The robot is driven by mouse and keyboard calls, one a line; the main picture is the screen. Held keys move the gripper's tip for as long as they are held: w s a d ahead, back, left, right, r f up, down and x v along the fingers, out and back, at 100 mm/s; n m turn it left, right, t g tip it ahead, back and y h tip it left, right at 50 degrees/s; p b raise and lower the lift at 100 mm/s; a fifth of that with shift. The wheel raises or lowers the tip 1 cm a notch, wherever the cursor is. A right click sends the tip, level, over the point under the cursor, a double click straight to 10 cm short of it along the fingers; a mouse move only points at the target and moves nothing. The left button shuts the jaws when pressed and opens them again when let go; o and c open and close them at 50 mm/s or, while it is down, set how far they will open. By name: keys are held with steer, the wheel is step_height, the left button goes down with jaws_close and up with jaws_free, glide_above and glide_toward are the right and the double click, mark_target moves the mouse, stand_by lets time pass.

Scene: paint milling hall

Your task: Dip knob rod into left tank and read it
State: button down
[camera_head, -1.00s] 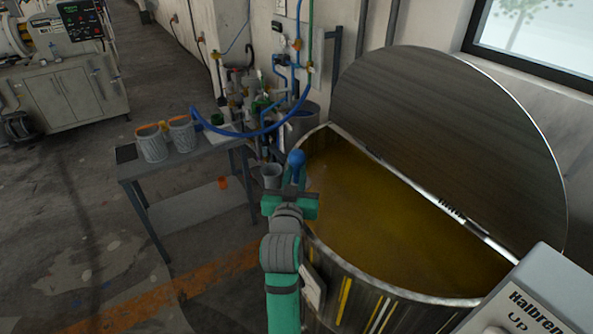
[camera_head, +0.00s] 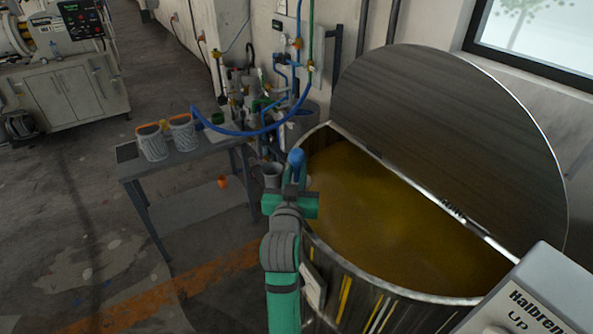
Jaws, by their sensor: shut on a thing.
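One large round metal tank (camera_head: 362,279) stands at the right, its half lid (camera_head: 440,125) raised and yellow-brown liquid (camera_head: 390,225) inside. My gripper (camera_head: 295,187) is at the tank's left rim. It is shut on the knob rod, whose blue knob (camera_head: 296,158) sticks up above the jaws. The rest of the rod is hidden by my gripper and arm. I cannot tell whether any of it touches the liquid.
A grey table (camera_head: 180,160) with grey-and-orange pots (camera_head: 152,142) stands at the left. A blue hose (camera_head: 245,133) loops from it towards wall pipes. A grey bucket (camera_head: 272,175) is behind my gripper. A control box (camera_head: 545,290) is at lower right.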

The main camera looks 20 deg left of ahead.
mark_target(297, 154)
steer(key=shift+f, duration=0.1)
steer(key=shift+r, duration=4.3)
step_height(297, 154, up, 28)
stand_by(0.3)
